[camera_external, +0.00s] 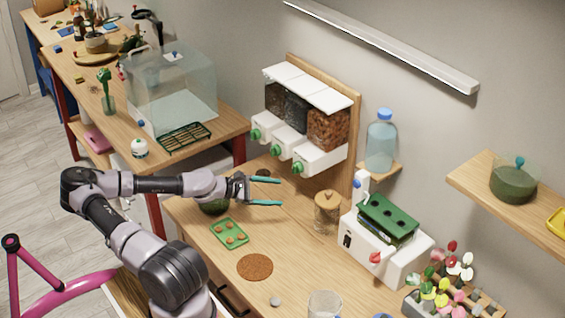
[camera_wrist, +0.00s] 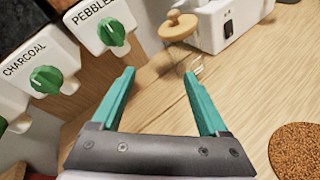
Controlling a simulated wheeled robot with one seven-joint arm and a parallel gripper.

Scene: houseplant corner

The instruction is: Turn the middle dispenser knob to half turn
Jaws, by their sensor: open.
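A wall dispenser has three white bins, each with a green knob on its front. The middle knob (camera_external: 277,153) sits under the bin with dark contents. In the wrist view the knob under the label CHARCOAL (camera_wrist: 46,79) appears to be this middle one, at the left. The PEBBLES knob (camera_wrist: 111,32) is to its upper right, and it is the right knob (camera_external: 298,167) outside. The exact turn of the middle knob is hard to read. My gripper (camera_external: 281,191) (camera_wrist: 160,73) is open and empty, with teal fingers, in front of and below the dispenser, apart from the knobs.
A lidded jar (camera_external: 327,212) and a white machine (camera_external: 375,245) stand right of my gripper. A green tray (camera_external: 229,233) and a round brown mat (camera_external: 255,267) lie on the bench nearer. A clear tank (camera_external: 170,90) stands at the left.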

